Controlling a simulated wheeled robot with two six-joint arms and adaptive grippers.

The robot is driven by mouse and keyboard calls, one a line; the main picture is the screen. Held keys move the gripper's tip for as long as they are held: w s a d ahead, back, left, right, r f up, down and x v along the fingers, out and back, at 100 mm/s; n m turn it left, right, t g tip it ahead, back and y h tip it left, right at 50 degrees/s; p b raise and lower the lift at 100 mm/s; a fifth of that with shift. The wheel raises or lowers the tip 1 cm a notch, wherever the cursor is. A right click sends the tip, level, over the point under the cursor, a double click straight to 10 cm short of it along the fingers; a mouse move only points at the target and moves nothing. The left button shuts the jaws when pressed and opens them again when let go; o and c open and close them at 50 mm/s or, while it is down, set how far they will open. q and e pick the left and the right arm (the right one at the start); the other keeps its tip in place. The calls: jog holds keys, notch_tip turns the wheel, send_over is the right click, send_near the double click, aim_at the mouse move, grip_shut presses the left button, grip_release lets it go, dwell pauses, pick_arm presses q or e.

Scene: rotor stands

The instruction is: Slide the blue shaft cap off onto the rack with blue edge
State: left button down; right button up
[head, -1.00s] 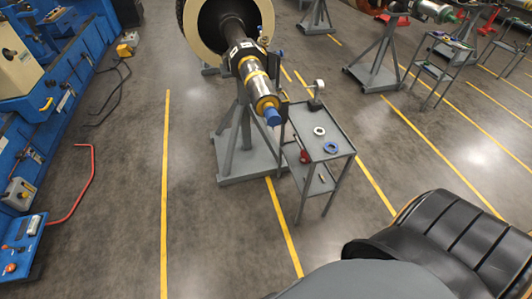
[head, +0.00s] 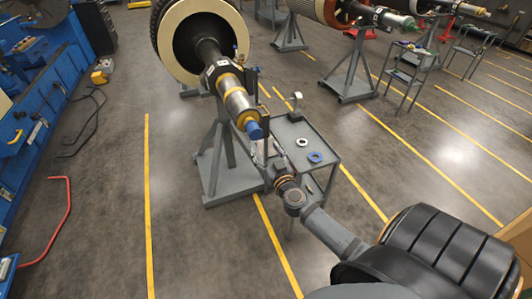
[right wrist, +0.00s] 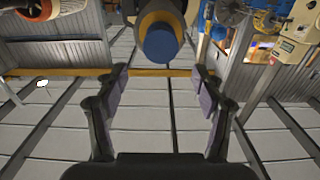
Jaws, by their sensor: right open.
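The blue shaft cap (head: 255,131) sits on the near end of a rotor shaft (head: 238,103), which rests on a grey stand (head: 215,160). In the right wrist view the cap (right wrist: 161,44) is ahead, above the gap between the fingers. My right gripper (head: 264,152) is open and empty, just below and in front of the cap, apart from it. Its two fingers show wide apart in the right wrist view (right wrist: 160,85). The grey rack (head: 292,133) beside the stand holds a blue ring (head: 315,157) and a white ring (head: 302,142). My left gripper is not in view.
A blue machine (head: 30,120) stands at the left with a red bent bar (head: 65,215) near it. Other rotor stands (head: 350,80) and a second cart (head: 405,75) stand at the back right.

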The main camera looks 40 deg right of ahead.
aim_at(256, 135)
jog(key=b+x, duration=0.1)
jog(key=x, duration=0.3)
jog(key=shift+w+f, duration=0.1)
jog(key=shift+w, duration=0.25)
jog(key=x, duration=0.3)
jog(key=shift+w+d+p, duration=0.1)
jog(key=shift+w+p, duration=0.2)
jog(key=shift+w, duration=0.1)
jog(key=shift+x, duration=0.75)
